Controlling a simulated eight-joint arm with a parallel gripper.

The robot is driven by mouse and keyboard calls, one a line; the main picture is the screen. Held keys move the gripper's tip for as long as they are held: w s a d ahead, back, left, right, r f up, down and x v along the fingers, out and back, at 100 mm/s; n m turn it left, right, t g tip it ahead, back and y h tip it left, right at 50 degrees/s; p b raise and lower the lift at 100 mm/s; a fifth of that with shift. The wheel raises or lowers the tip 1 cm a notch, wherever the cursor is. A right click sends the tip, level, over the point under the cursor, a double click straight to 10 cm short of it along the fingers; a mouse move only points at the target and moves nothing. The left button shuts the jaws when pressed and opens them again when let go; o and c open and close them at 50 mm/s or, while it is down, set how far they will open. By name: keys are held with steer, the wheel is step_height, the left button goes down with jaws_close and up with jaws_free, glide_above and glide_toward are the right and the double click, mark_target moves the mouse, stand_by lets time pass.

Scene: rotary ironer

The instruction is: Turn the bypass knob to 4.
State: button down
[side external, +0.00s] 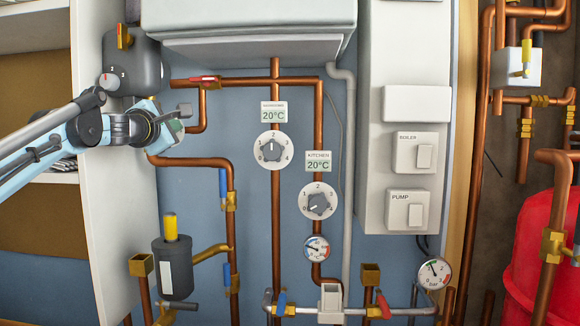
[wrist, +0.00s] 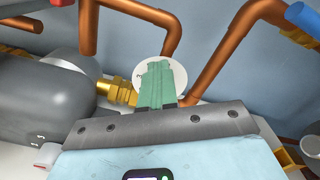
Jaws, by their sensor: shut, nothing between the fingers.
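A round white dial plate (wrist: 180,76) shows in the wrist view just beyond my gripper (wrist: 158,68). The green fingers are closed together and point at it. I read no bypass label on any knob.
A grey pump (side external: 140,68) with a numbered dial is close above my gripper. Two grey knobs on white 0–4 dials, an upper one (side external: 272,149) and a kitchen one (side external: 318,204), sit to the right. Copper pipes (side external: 190,161) run close below. A white shelf side (side external: 105,230) stands left.

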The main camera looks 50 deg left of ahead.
steer(key=shift+s+a+r, duration=0.15)
steer(key=shift+s+a, duration=0.15)
steer(key=shift+s, duration=0.05)
steer(key=shift+w+d, duration=0.1)
stand_by(0.3)
steer(key=v, duration=0.6)
steer(key=shift+w+d+r, duration=0.25)
steer(key=shift+d, duration=0.05)
